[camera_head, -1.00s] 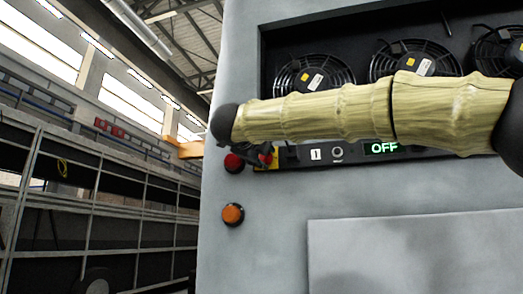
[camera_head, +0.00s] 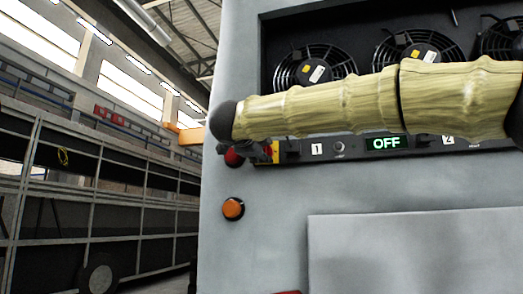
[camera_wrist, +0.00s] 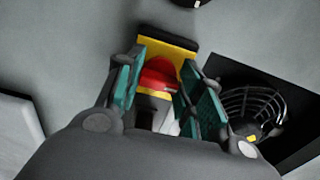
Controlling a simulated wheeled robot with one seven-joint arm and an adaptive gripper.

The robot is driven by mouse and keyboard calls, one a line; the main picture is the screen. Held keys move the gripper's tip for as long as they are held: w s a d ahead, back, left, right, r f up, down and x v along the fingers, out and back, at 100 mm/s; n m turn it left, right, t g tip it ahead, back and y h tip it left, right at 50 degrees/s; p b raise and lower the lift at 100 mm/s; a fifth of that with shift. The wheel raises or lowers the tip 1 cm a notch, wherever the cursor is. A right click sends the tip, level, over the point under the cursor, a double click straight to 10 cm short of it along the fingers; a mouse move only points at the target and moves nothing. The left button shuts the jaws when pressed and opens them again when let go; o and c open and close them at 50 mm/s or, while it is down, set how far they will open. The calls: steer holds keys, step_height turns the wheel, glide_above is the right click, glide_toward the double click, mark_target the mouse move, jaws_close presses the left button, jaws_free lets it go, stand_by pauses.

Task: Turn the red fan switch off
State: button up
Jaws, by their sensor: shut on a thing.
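The red fan switch (camera_wrist: 158,76) is a red knob on a yellow plate in the wrist view. It also shows small in the head view (camera_head: 271,151), at the left end of the dark panel strip. My gripper (camera_wrist: 162,66) has its two teal-padded fingers on either side of the red knob, shut on it. In the head view my gripper (camera_head: 256,150) is dark, below the end of my arm, and partly hidden. The green display (camera_head: 387,143) on the strip reads OFF. The exact turn of the knob is hard to tell.
A red button (camera_head: 233,158) sits just left of the switch, close to my gripper, and an orange button (camera_head: 233,208) lies below. Several fans (camera_head: 315,70) stand in the recess above the strip. The grey wall below the strip is mostly clear.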

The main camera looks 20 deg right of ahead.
steer(key=shift+f, duration=0.1)
steer(key=o, duration=1)
steer(key=v, duration=1.2)
steer(key=shift+d, duration=0.1)
steer(key=shift+a, duration=0.2)
